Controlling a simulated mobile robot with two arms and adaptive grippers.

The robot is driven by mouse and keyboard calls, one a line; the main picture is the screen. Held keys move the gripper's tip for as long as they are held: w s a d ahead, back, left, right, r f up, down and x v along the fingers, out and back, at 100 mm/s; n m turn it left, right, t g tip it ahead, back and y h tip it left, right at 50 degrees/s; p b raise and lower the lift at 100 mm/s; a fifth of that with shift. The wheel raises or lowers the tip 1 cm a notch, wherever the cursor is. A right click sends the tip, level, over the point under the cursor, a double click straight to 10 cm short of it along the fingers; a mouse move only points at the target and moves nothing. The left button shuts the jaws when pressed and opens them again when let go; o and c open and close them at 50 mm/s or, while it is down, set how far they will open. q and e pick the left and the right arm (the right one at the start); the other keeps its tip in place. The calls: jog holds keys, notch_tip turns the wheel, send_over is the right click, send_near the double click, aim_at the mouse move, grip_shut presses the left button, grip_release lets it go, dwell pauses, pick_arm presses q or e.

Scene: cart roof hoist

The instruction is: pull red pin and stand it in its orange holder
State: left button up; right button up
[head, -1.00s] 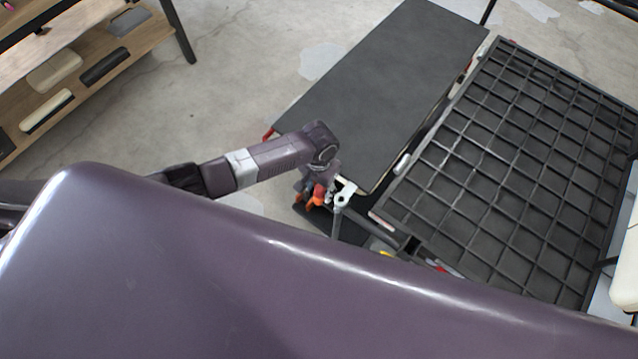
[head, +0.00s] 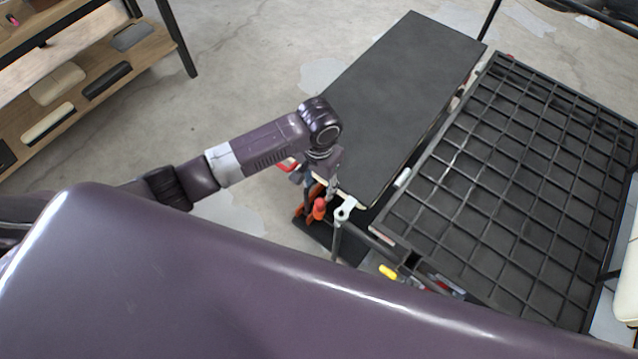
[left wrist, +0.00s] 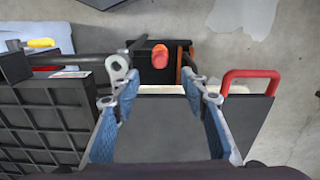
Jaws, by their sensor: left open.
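A red-capped piece (head: 320,208), which looks like the red pin, stands upright low by the near end of the dark panel. In the left wrist view its rounded red top (left wrist: 158,55) shows just beyond my fingers. Orange upright parts (head: 303,212), likely the orange holder, stand close beside it; one orange edge shows in the left wrist view (left wrist: 182,62). My left gripper (head: 322,182) is above and behind the red cap. Its blue-padded fingers (left wrist: 160,88) are apart with nothing between them. The lower part of the red piece is hidden. My right gripper is out of view.
A dark flat panel (head: 400,90) and a black grid frame (head: 520,170) lie to the right. A grey post with a ring top (head: 344,208) stands close to the red cap. A red loop handle (left wrist: 250,82) and a yellow grip (head: 389,271) are nearby. A wooden shelf (head: 85,105) is far left.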

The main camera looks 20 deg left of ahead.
aim_at(320, 202)
pick_arm(q)
jog(key=shift+a, duration=0.15)
jog(key=c, duration=0.5)
jog(key=shift+a+f+m+t+h+p, duration=0.15)
jog(key=shift+m+p, duration=0.2)
jog(key=shift+m, duration=0.2)
jog(key=shift+a+f+m+t+h+p, duration=0.15)
jog(key=shift+m+p, duration=0.2)
jog(key=shift+m, duration=0.2)
jog(key=c, duration=0.4)
jog(key=shift+a+f+m+h+p, duration=0.15)
jog(key=shift+m+h+p, duration=0.2)
jog(key=shift+m, duration=0.45)
grip_shut()
jog(key=f+m+b, duration=0.1)
jog(key=f, duration=0.1)
jog(key=f+m+h+b, duration=0.1)
jog(key=f+b, duration=0.1)
jog(key=f+m+t+b, duration=0.1)
jog(key=f+m+b, duration=0.1)
jog(key=shift+s+d+f+h, duration=0.15)
jog(key=shift+d+f+h, duration=0.1)
